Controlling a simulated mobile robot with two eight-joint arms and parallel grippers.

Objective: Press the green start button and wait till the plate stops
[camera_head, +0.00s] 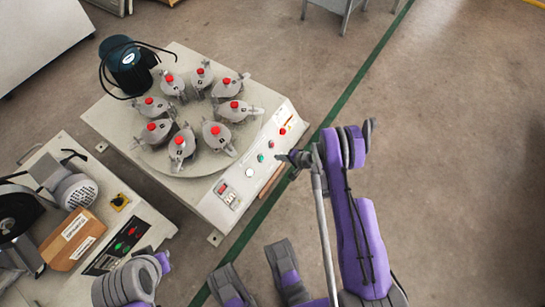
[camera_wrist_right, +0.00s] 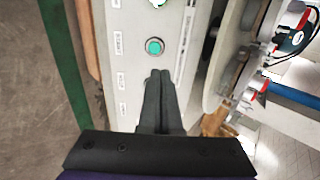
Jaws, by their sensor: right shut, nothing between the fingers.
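The green start button (camera_head: 261,157) sits on the sloped front panel of the tile-testing machine. It also shows in the right wrist view (camera_wrist_right: 155,46) as a green disc in a metal ring. My right gripper (camera_head: 285,157) is shut and empty, just right of the panel. In the right wrist view its fingertips (camera_wrist_right: 160,74) lie just below the button in the picture; a small gap shows between them. The round plate (camera_head: 190,166) carries several grey clamped holders with red knobs. Whether it turns cannot be told. My left gripper is not in view.
The panel also has a red button (camera_head: 283,131), a white round dial (camera_head: 249,173) and a display (camera_head: 226,192). A dark motor (camera_head: 128,62) stands behind the plate. A second machine (camera_head: 140,205) with a wooden block (camera_head: 72,240) is at left. Floor to the right is clear.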

